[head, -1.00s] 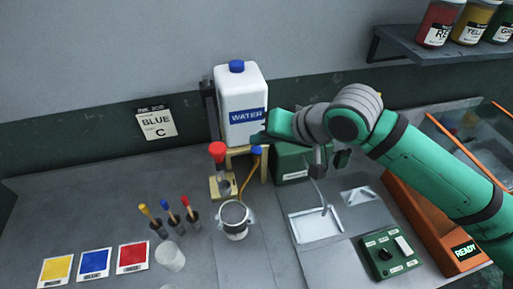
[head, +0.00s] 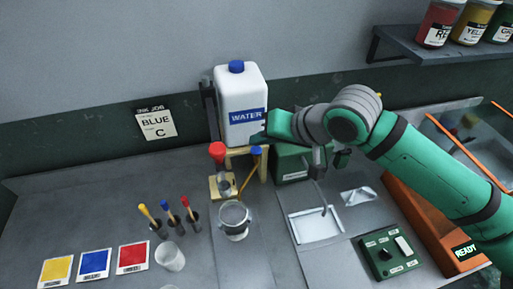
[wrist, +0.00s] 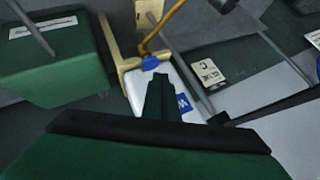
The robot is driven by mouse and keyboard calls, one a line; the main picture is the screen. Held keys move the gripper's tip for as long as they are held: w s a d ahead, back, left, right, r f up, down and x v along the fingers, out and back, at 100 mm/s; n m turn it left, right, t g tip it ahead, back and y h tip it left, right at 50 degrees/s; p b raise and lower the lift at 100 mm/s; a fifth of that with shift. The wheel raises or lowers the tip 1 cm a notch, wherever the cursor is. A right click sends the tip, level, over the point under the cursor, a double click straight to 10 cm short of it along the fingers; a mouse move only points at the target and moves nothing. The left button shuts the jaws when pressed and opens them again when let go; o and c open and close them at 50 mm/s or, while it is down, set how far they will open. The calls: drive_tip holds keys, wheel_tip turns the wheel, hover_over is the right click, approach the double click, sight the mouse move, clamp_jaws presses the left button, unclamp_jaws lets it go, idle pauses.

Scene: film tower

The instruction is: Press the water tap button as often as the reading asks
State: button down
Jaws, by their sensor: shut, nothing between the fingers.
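The white water tank (head: 240,112) with a blue cap and a WATER label stands on a yellow stand at the back. Its blue tap button (head: 257,151) is low at the front right of the tank. It also shows in the wrist view (wrist: 150,63), just beyond my fingertips. My gripper (head: 266,138) is shut and empty, its tip by the tank's lower right, close to the button. I cannot tell whether it touches. A card (head: 156,123) on the wall reads BLUE and C; its smaller print is too small to read.
A green box (head: 291,164) is right of the button. Brushes, colour cards and clear cups are at front left. A green control panel (head: 391,254) and READY display (head: 465,250) are at right.

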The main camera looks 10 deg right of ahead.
sight(260, 151)
drive_tip(key=shift+f, duration=0.15)
drive_tip(key=shift+f, duration=0.15)
drive_tip(key=shift+f, duration=0.65)
idle(0.9)
idle(0.3)
drive_tip(key=shift+a+r, duration=0.1)
drive_tip(key=shift+r, duration=0.95)
drive_tip(key=shift+w+r, duration=0.1)
drive_tip(key=shift+r, duration=2.4)
